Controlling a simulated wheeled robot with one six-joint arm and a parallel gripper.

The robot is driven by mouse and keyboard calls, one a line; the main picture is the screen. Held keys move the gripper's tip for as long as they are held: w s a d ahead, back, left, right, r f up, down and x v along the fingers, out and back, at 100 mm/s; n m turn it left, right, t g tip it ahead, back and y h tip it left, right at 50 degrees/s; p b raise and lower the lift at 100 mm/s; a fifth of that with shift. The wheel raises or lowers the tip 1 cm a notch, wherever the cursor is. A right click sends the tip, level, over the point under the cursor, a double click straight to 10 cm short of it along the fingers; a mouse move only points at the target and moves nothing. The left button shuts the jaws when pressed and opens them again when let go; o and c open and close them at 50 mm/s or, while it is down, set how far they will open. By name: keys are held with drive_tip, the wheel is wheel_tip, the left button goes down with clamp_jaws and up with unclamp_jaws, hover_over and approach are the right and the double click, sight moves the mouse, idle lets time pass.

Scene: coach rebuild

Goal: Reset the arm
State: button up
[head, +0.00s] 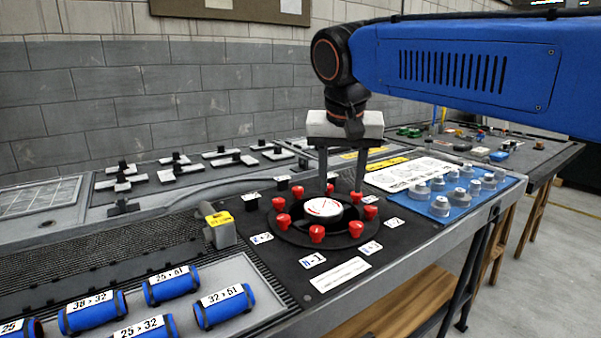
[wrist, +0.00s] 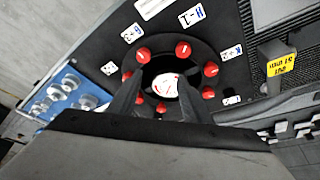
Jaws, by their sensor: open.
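My gripper (head: 341,192) points straight down over the round black ring of red knobs on the bench. Its two dark fingers are apart, and nothing shows between them except the white-topped disc (head: 323,208) below. In the wrist view my gripper (wrist: 157,95) has its fingers spread on either side of that disc (wrist: 165,86). Several red knobs (head: 317,233) stand around the ring, and they also show in the wrist view (wrist: 183,49). Whether the fingertips touch the ring cannot be told. My blue arm reaches in from the right.
Blue labelled cylinders (head: 223,306) lie at the front left. A yellow-labelled grey block (head: 219,228) stands left of the ring. A blue tray (head: 506,184) with grey caps sits to the right. A block wall (head: 70,90) rises behind the bench.

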drive_tip(key=s+d+f+n, duration=0.1)
drive_tip(key=s+d+f, duration=0.85)
drive_tip(key=d, duration=0.35)
drive_tip(key=s+d+f, duration=0.4)
drive_tip(key=s+f, duration=0.1)
drive_tip(key=f, duration=0.2)
drive_tip(key=s+d+f, duration=0.3)
drive_tip(key=s+f, duration=0.2)
drive_tip(key=f, duration=0.3)
drive_tip(key=shift+s+d+f+n+t+y, duration=0.25)
drive_tip(key=shift+s+d+n+t+y, duration=0.05)
drive_tip(key=shift+s+d, duration=0.1)
drive_tip(key=shift+r, duration=0.1)
